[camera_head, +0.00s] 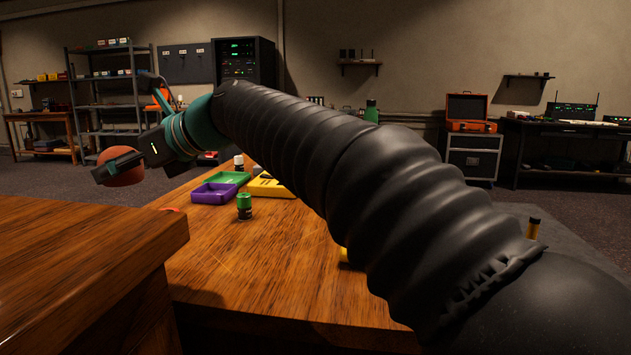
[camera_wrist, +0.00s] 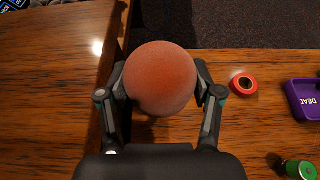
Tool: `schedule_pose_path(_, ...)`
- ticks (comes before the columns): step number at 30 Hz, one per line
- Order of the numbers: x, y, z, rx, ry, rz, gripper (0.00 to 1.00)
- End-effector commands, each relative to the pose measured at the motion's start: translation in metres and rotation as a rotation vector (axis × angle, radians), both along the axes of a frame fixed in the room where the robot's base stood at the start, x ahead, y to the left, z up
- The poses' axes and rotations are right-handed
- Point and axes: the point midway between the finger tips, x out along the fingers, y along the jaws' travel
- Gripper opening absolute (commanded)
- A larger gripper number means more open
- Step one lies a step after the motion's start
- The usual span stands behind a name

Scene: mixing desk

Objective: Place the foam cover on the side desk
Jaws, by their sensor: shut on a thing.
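The foam cover is a round, orange-red ball shape (camera_wrist: 160,78), held between both fingers of my gripper (camera_wrist: 161,92) in the wrist view. In the head view the foam cover (camera_head: 121,170) shows at the far left, at the end of my outstretched arm, with my gripper (camera_head: 118,165) shut around it. It is held above the desks, near the gap between two wooden surfaces. A wooden desk (camera_head: 70,255) stands at the left in the head view; it also shows at the left in the wrist view (camera_wrist: 45,110). I cannot tell which surface is the side desk.
The other wooden desktop (camera_head: 235,265) holds a purple tray (camera_head: 214,193), a green tray (camera_head: 229,178), a yellow case (camera_head: 270,187) and a green-capped bottle (camera_head: 244,206). A red tape roll (camera_wrist: 243,84) lies right of my gripper. The left desk's near top is clear.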

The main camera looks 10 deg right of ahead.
Motion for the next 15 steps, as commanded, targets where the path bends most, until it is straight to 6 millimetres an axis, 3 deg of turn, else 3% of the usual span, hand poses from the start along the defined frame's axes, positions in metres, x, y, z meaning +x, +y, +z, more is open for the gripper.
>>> schedule_pose_path(1,-0.001,0.0,-0.016,0.0,0.003,-0.001,0.51)
schedule_pose_path(6,-0.001,-0.001,-0.041,-0.002,0.001,-0.004,0.51)
schedule_pose_path(15,0.004,0.003,-0.047,-0.002,0.003,-0.003,0.51)
